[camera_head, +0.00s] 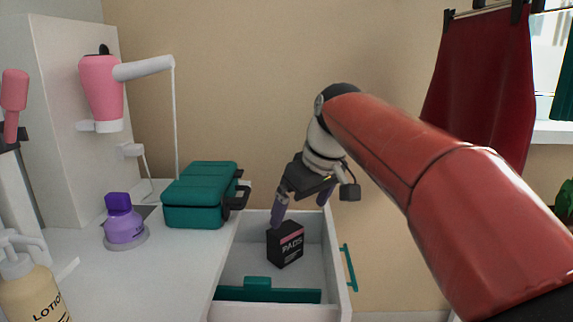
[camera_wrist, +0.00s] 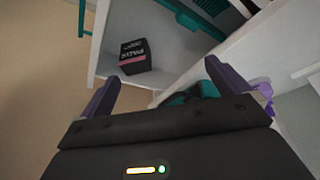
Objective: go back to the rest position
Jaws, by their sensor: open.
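My gripper (camera_head: 302,205) is at the end of my red arm, above the open drawer. Its two purple fingers are spread wide with nothing between them. In the wrist view the gripper (camera_wrist: 170,88) also shows open and empty. A black box marked PADS with a pink stripe (camera_head: 286,245) stands in the drawer (camera_head: 243,268), below the fingers and apart from them. The box also shows in the wrist view (camera_wrist: 135,57), beyond the fingertips.
A lotion bottle (camera_head: 34,285) is at front left. A pink hair dryer (camera_head: 101,90) hangs at the back. A red cloth (camera_head: 480,80) hangs at right.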

